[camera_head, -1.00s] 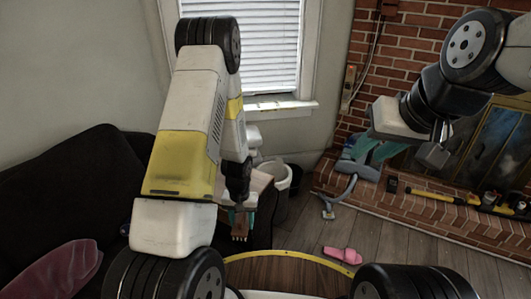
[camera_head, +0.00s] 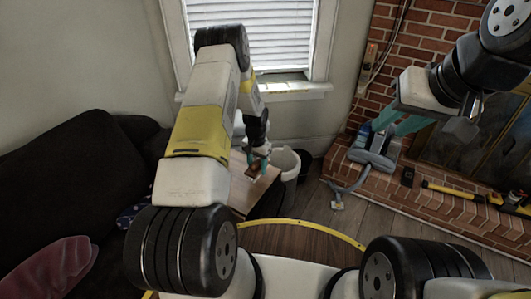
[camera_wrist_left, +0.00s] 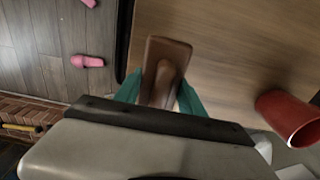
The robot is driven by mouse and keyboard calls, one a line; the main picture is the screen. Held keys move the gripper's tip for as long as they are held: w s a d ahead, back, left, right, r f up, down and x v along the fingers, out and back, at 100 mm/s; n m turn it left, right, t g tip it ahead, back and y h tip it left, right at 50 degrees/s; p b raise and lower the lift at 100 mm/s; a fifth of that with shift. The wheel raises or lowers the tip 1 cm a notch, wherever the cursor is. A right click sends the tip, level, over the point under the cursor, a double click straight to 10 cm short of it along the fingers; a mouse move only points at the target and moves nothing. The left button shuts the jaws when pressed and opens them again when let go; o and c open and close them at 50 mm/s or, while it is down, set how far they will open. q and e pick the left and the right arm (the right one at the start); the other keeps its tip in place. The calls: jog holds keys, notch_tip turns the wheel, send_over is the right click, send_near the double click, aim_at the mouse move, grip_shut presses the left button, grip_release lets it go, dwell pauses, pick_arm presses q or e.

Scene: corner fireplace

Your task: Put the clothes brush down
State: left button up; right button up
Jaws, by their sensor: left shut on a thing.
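The clothes brush (camera_wrist_left: 163,62) is brown with a raised handle. In the left wrist view it sits between the teal fingers of my left gripper (camera_wrist_left: 160,98), which is shut on it. In the head view my left gripper (camera_head: 259,164) is over the small wooden table (camera_head: 238,192) beside the sofa. I cannot tell whether the brush touches the tabletop, which also fills much of the wrist view (camera_wrist_left: 225,35). My right gripper (camera_head: 388,127) is open and empty, in front of the brick fireplace.
A red cup (camera_wrist_left: 287,118) is on the table, right of the brush. A bin (camera_head: 289,161) stands beside the table, and a dark sofa (camera_head: 65,175) is at left. Pink slippers (camera_wrist_left: 88,61) lie on the floor. A grey vacuum cleaner (camera_head: 375,157) is by the hearth.

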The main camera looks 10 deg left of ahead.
aim_at(258, 169)
pick_arm(q)
jog(key=shift+w+a+f, duration=0.1)
jog(key=shift+w+a, duration=0.05)
jog(key=shift+w, duration=0.8)
jog(key=shift+f, duration=1.75)
jog(key=shift+f, duration=0.15)
jog(key=o, duration=1.2)
